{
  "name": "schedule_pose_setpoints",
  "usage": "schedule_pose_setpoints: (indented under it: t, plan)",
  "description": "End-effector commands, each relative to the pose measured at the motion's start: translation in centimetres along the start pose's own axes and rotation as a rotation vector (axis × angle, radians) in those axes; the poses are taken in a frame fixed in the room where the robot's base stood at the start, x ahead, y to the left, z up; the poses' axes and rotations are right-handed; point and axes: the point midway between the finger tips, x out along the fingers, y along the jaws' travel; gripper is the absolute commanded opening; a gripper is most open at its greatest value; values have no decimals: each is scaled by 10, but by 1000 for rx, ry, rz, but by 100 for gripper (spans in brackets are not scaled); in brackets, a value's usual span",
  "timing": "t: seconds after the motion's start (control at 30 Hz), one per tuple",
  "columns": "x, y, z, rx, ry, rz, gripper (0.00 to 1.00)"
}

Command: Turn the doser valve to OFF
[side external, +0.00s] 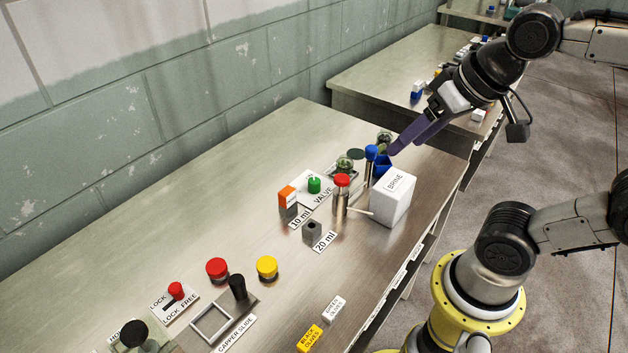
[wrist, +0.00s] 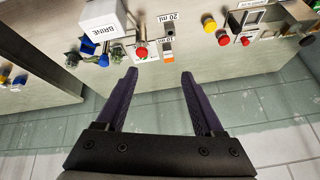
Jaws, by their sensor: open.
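The doser valve is a green knob (side external: 314,184) on a white plate (side external: 306,198) labelled VALVE, on the bench in the side view. I cannot make out its handle direction or its OFF mark. In the wrist view I cannot pick the knob out clearly. My gripper (side external: 391,149) has purple fingers and hangs above the bench, to the right of and beyond the valve, by the blue-capped dispenser and the blue bin. In the wrist view the gripper (wrist: 158,74) has its fingers well apart with nothing between them. It does not touch the valve.
Close around the valve are an orange-topped block (side external: 287,198), a red-capped dispenser (side external: 341,190), a blue-capped dispenser (side external: 371,153), a blue bin (side external: 382,161) and the white BRINE box (side external: 394,196). A grey block (side external: 312,229) sits nearer. Bare bench lies left of the valve, toward the wall.

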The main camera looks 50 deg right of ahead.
Motion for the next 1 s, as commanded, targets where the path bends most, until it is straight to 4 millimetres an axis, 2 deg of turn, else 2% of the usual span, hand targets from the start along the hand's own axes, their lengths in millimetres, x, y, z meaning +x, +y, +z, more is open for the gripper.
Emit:
schedule_pose_setpoints:
  t: [0.03,0.17,0.27,0.47,0.6,0.7,0.8,0.9,1.0]
  plan:
    - [1,-3,-16,57,-11,7,71]
    - [6,-9,-51,188,-37,25,71]
    - [18,-13,-79,290,-67,47,71]
    - [66,-13,-138,498,-146,115,71]
    - [114,-6,-169,615,-207,172,71]
    - [155,2,-183,678,-255,215,71]
    - [194,13,-188,716,-306,255,71]
    - [227,24,-185,730,-354,287,71]
    - [249,32,-177,739,-394,312,71]
